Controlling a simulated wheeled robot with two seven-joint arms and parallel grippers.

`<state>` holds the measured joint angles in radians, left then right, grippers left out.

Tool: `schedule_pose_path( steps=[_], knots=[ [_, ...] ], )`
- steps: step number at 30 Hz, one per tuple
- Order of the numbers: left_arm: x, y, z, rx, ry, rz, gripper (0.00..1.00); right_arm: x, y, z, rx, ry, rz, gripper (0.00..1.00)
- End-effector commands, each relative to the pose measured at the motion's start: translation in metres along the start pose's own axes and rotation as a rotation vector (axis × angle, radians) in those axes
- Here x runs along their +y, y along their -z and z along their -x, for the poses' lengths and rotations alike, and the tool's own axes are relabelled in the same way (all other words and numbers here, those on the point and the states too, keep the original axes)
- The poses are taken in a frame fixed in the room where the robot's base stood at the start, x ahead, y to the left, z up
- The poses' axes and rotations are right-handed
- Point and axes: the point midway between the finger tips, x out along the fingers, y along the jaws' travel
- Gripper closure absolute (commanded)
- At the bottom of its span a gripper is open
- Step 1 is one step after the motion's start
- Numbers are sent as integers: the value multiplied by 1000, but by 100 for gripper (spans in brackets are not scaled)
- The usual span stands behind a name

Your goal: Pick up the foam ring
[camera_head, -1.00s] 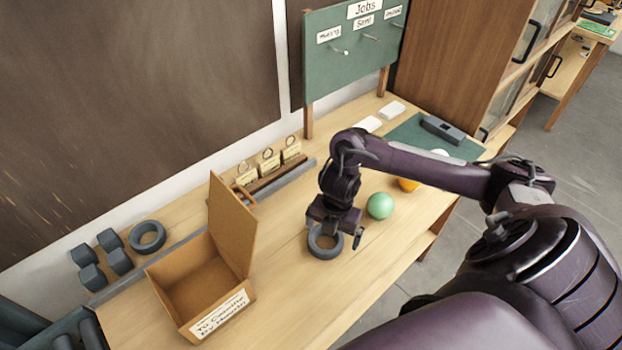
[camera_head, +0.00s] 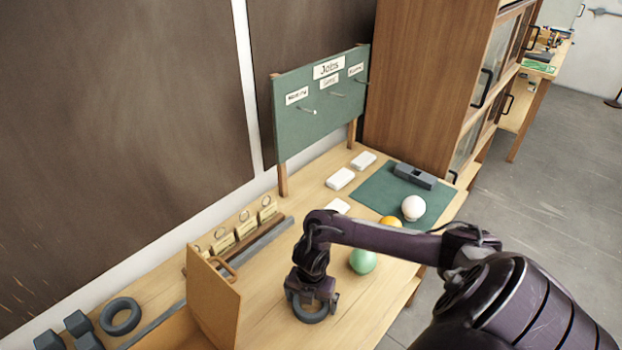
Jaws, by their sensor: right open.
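A second grey ring (camera_head: 120,316) lies at the far left of the table, away from my gripper. My left gripper is not in view.
A green ball (camera_head: 363,261), an orange ball (camera_head: 390,222) and a white ball (camera_head: 413,208) are to the right. A green pegboard (camera_head: 322,112) stands behind.

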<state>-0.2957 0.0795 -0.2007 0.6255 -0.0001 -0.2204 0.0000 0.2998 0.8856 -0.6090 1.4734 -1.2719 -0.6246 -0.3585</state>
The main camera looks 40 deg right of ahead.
Motion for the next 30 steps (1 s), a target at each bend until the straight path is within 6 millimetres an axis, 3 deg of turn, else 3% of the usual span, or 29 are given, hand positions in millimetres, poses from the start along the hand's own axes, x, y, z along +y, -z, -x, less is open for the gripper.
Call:
schedule_pose_path(
  steps=[5,13,23,30],
  knots=[
    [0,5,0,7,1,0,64,0,0,0,0,0,0,3],
    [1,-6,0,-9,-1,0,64,0,0,0,0,0,0,38],
    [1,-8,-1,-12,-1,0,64,0,0,4,0,-1,0,38],
    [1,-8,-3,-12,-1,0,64,1,-1,32,-4,-3,3,38]
  ],
)
